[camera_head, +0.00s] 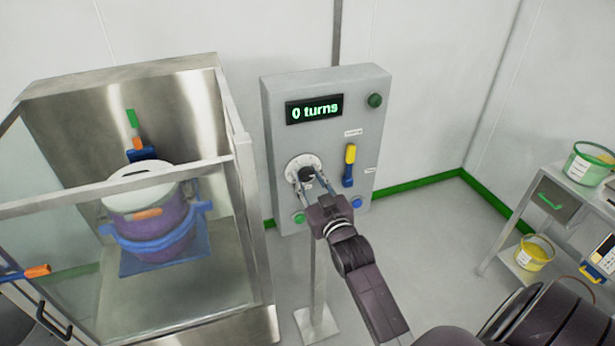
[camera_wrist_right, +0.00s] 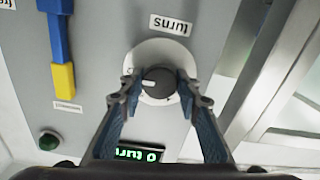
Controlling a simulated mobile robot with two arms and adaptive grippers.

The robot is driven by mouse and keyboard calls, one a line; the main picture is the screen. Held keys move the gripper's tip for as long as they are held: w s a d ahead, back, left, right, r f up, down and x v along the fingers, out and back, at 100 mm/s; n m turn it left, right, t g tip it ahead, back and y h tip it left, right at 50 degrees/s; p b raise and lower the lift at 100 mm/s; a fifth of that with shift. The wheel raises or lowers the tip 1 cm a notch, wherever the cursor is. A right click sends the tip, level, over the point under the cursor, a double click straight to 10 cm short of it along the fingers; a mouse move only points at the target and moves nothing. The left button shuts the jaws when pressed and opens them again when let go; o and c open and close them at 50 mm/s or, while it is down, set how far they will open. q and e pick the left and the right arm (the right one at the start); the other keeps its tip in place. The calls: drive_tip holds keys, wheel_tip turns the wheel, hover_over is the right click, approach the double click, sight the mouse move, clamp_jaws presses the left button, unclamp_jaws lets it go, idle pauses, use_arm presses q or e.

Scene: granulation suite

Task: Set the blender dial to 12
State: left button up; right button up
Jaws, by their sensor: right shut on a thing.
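The blender dial (camera_head: 306,173) is a dark round knob on a white scale plate, on the front of a grey control box (camera_head: 277,140). The display (camera_head: 314,109) above it reads "0 turns". My right gripper (camera_head: 303,186) is at the dial, with its fingers on either side of the knob. In the right wrist view, the gripper (camera_wrist_right: 160,85) is shut on the dark knob (camera_wrist_right: 158,82), whose white pointer mark shows. The numbers on the scale plate are too small to read. My left gripper is not in view.
A yellow and blue lever (camera_head: 349,165) sits right of the dial. Green and blue buttons are near the box's lower edge. A steel and glass enclosure (camera_head: 240,200) with a purple drum (camera_head: 150,218) stands left. A shelf with buckets (camera_head: 590,165) is at the right.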

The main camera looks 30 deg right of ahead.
drive_tip(key=shift+f, duration=0.2)
drive_tip(key=o, duration=1.2)
drive_tip(key=shift+r, duration=0.1)
drive_tip(key=shift+c, duration=0.2)
drive_tip(key=shift+s, duration=0.1)
drive_tip(key=v, duration=1.2)
